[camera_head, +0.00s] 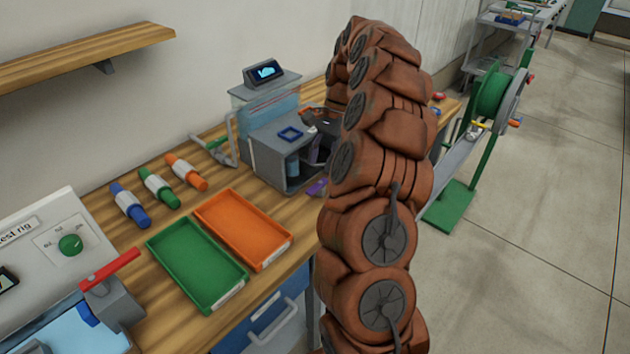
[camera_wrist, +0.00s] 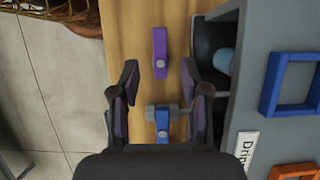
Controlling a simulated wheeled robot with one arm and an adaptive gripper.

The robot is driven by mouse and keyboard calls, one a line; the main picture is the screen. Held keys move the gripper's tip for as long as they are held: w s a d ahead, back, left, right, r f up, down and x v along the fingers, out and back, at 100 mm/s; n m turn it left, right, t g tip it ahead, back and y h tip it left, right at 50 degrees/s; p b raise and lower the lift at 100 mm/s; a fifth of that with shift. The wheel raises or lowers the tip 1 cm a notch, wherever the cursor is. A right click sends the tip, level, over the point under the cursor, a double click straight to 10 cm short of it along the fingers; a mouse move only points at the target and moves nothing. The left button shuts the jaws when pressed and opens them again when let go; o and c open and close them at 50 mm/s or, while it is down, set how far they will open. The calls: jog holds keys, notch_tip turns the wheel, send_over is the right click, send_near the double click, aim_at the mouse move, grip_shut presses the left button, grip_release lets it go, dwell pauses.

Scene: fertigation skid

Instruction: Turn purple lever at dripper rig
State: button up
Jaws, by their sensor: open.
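The purple lever (camera_wrist: 160,45) shows in the wrist view as an upright purple bar with a round grey pivot at its lower end. It lies over the wooden bench top beside the grey dripper rig (camera_wrist: 240,95). My gripper (camera_wrist: 160,78) is open, with a dark finger on each side of the lever's line. The lever shows just beyond the fingertips, and I cannot tell whether they touch it. In the head view the lever (camera_head: 317,187) is a small purple piece at the rig's (camera_head: 268,150) front corner. My brown arm hides most of my gripper there.
A blue handle on a grey fitting (camera_wrist: 162,122) lies below the purple lever in the wrist view. A blue square frame (camera_wrist: 290,82) is on the rig. Green (camera_head: 197,262) and orange (camera_head: 243,229) trays and several coloured cylinders lie left of the rig.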

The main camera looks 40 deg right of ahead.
aim_at(313, 189)
jog(key=shift+p+x, duration=0.85)
jog(key=shift+x, duration=2.5)
jog(key=shift+a, duration=0.1)
jog(key=shift+r, duration=0.1)
grip_shut()
